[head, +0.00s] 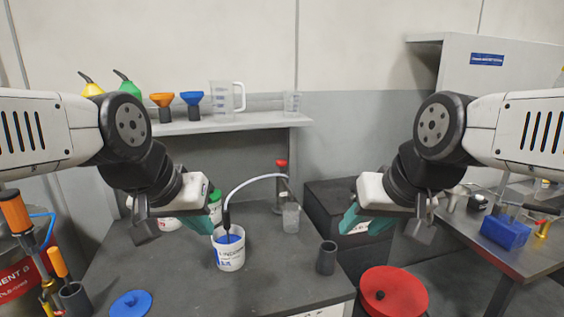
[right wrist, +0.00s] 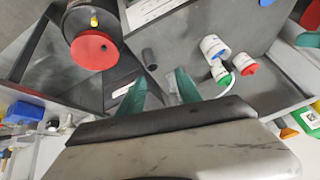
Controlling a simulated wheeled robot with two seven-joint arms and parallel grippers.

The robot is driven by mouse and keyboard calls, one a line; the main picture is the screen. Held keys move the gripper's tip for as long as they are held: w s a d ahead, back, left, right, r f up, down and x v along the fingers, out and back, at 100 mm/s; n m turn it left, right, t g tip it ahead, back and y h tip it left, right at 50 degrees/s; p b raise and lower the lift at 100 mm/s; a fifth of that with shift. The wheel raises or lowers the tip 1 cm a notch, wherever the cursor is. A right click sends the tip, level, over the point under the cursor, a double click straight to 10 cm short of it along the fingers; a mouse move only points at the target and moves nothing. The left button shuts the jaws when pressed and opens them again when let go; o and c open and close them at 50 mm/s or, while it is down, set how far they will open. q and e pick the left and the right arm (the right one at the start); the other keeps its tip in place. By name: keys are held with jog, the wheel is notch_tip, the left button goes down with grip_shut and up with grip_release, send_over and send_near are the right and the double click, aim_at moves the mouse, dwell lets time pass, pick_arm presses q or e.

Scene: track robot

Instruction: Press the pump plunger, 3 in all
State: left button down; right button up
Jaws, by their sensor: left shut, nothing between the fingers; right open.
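A white bucket (head: 231,258) with blue at its top stands on the grey bench. A dark upright pump plunger (head: 226,218) rises from it. A pale hose (head: 255,179) arcs from the pump's top to above a clear beaker (head: 291,219). My left gripper (head: 206,225) is shut and empty, its teal fingers just left of the pump and partly in front of the bucket's left side; I cannot tell if they touch. My right gripper (head: 365,221) is open and empty, right of the beaker; its spread teal fingers show in the right wrist view (right wrist: 160,90).
A dark cup (head: 326,258) stands at the bench's right side, and a blue lid (head: 131,304) lies front left. A red drum lid (head: 393,293) is at lower right. A shelf (head: 225,122) with funnels and jugs runs behind. Bare bench lies left of the bucket.

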dwell(0.9)
grip_shut()
dwell(1.5)
